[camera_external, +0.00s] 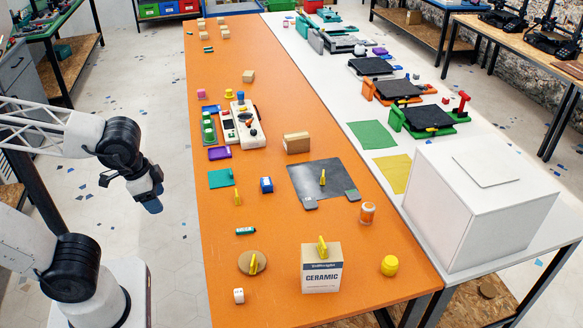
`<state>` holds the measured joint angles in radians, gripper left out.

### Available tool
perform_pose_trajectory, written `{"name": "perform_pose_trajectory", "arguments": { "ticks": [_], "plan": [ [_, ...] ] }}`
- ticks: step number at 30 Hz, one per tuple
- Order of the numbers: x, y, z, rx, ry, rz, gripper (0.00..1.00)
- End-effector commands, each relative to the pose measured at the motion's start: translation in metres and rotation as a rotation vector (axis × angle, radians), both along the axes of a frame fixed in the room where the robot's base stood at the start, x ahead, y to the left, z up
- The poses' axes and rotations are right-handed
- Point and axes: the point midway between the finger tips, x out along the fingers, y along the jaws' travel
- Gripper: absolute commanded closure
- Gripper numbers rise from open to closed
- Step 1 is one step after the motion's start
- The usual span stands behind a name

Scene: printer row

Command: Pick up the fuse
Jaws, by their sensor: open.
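No thing here is plainly marked as the fuse. My gripper (152,205) hangs left of the table, above the floor, away from everything on the table. It is open and empty; its fingers show only small and dark.
Around the cylinder are a yellow peg (238,198), a round cork disc (243,262) with a yellow peg, a white die (239,295) and a ceramic box (321,275). A dark mat (300,180) lies further right. The orange tabletop beside the cylinder is bare.

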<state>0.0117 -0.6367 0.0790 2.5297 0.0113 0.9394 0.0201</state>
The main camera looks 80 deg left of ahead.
Motion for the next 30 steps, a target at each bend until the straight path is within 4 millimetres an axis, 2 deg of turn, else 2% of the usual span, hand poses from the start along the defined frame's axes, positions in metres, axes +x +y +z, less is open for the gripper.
{"name": "perform_pose_trajectory", "arguments": {
  "ticks": [5,14,22,30],
  "plan": [
    [0.001,0.008,-0.012,0.09,0.01,-0.069,0.43],
    [0.009,0.033,-0.044,0.39,0.037,-0.325,0.43],
    [0.028,0.047,-0.07,0.685,0.053,-0.615,0.43],
    [0.053,0.045,-0.094,0.965,0.061,-0.93,0.43]
  ]
}}
